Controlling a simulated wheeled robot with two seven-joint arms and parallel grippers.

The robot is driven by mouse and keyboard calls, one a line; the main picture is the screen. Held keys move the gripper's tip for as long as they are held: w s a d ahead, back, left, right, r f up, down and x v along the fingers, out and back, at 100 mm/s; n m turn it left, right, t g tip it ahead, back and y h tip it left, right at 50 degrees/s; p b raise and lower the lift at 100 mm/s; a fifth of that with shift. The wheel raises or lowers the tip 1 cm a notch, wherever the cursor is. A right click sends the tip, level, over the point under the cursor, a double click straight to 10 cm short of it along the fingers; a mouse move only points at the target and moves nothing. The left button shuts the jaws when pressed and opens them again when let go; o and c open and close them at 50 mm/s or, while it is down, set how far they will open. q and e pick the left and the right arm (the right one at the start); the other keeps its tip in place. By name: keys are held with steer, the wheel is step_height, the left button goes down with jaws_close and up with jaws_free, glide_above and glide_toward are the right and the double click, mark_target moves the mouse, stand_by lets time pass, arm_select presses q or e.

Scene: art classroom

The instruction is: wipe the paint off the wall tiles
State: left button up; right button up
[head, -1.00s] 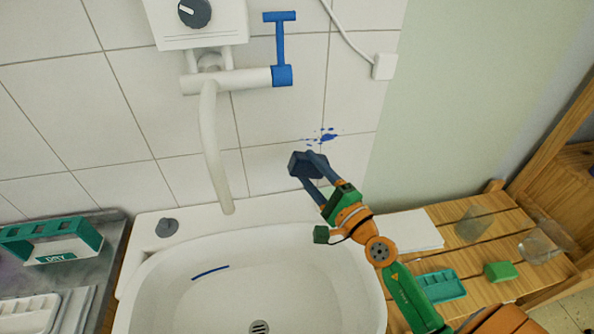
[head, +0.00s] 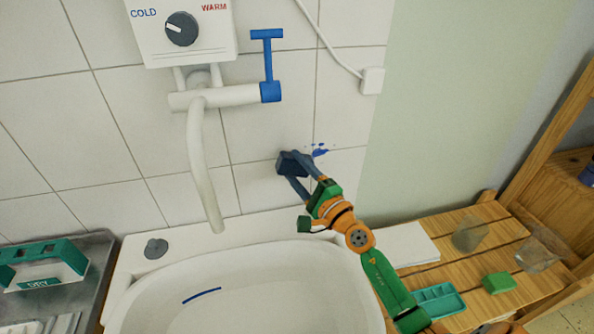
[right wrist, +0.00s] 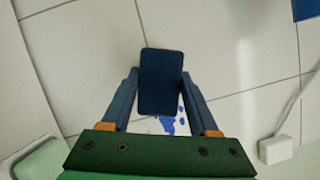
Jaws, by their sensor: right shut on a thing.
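Blue paint spatter (head: 320,152) marks the white wall tiles (head: 258,130) right of the tap. It also shows in the right wrist view (right wrist: 168,126), partly hidden behind the held block. My right gripper (head: 292,172) is shut on a dark blue block (right wrist: 161,82), likely a sponge or cloth pad. The block is at the tiles, just left of and slightly below the spatter in the head view; whether it touches the wall I cannot tell. My left gripper is not in view.
A white sink (head: 255,300) with a blue streak (head: 202,296) lies below. A tap (head: 205,165) with a blue lever (head: 268,65) is at left. A wooden slatted shelf (head: 470,285) at right holds a green block (head: 498,283), a teal tray (head: 440,300) and clear cups (head: 470,234).

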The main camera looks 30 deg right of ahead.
steer(key=shift+w+d+b, duration=0.2)
steer(key=shift+w+b, duration=0.2)
steer(key=shift+w, duration=0.5)
